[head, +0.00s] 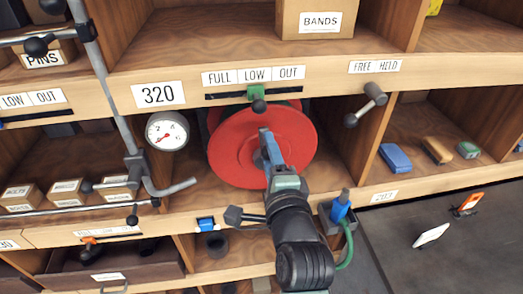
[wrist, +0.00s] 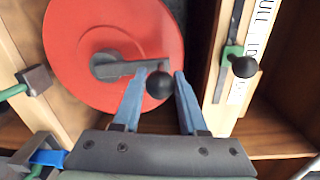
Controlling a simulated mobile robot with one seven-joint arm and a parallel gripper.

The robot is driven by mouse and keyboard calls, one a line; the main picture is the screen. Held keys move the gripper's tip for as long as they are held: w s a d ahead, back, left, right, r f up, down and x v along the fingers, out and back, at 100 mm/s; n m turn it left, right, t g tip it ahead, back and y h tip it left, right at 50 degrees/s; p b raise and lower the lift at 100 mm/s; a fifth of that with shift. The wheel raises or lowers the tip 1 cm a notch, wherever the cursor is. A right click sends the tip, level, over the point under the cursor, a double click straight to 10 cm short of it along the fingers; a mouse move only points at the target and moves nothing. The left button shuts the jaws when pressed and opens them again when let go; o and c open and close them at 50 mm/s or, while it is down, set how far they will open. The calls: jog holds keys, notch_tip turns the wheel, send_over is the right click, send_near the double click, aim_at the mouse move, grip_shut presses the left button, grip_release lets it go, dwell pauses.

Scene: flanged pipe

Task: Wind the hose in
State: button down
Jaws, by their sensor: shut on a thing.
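A red hose reel (head: 235,155) stands in the shelf bay marked 320, and its face also shows in the wrist view (wrist: 75,50). A dark crank arm (wrist: 115,67) runs from the reel's hub to a black ball knob (wrist: 159,85). My gripper (head: 266,140) reaches in front of the reel, and its blue fingers stand either side of the knob in the wrist view, shut on it. A green hose (head: 348,246) hangs beside a blue fitting (head: 341,206) in a grey holder at lower right. Hose on the reel is not clearly visible.
A slider with a black knob (head: 258,104) sits under LOW above the reel. A FREE/HELD lever (head: 364,104) is at the right divider. A round gauge (head: 167,132) and a bent grey pipe (head: 165,186) are left of the reel. Small blocks (head: 396,158) lie in the right bay.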

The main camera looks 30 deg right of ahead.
jog(key=shift+d+m, duration=0.25)
jog(key=shift+m, duration=0.05)
jog(key=shift+c, duration=2.2)
grip_release()
jog(key=shift+s+a, duration=0.15)
jog(key=shift+s, duration=0.4)
jog(key=b+v, duration=0.4)
jog(key=v, duration=0.8)
